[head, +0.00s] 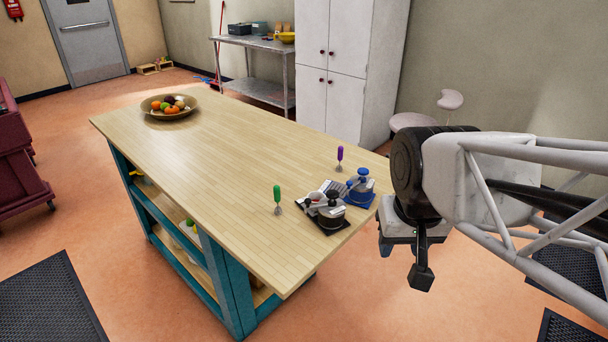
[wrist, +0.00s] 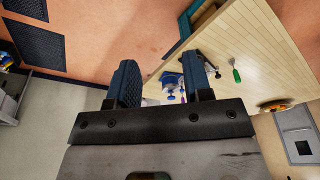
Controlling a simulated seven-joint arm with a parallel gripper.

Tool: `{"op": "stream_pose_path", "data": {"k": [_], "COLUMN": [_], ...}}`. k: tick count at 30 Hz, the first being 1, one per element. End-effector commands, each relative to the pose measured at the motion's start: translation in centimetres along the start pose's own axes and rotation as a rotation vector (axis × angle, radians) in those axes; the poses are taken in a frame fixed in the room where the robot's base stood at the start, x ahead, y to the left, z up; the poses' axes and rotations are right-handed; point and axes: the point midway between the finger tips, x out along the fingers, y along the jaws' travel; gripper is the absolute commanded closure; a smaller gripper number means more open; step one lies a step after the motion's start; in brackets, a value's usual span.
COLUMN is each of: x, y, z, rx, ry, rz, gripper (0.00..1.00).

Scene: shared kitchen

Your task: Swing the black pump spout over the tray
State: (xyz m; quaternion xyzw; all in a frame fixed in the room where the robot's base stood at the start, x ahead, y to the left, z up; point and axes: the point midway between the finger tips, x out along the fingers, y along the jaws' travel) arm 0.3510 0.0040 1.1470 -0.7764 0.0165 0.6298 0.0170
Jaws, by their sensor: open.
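The black pump (head: 331,215) stands on a black base near the right end of the wooden table. A dark knob tops its grey body, and a pale spout-like part points left; its exact direction is too small to tell. A pale grey ribbed tray (head: 334,187) lies behind it, beside the blue pump (head: 361,188). My gripper (head: 421,276) is open and empty, right of the table edge and apart from the pumps. In the wrist view, the blue pump (wrist: 170,81) shows between the fingers (wrist: 160,85); the black pump (wrist: 207,64) shows beyond the right finger, partly hidden.
A green-handled tool (head: 277,198) stands left of the black pump, and a purple-handled one (head: 340,157) behind the pumps. A fruit bowl (head: 170,106) sits at the table's far end. The middle of the wooden table (head: 225,140) is clear.

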Motion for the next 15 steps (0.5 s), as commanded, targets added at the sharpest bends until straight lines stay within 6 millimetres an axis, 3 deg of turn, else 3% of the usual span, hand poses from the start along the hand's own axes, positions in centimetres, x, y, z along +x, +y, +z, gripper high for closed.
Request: {"op": "stream_pose_path", "data": {"k": [15], "x": [1.5], "y": [-3.6], "z": [-9.9], "rx": [0.073], "ry": [-0.074], "rz": [-0.004], "gripper": [0.54]}}
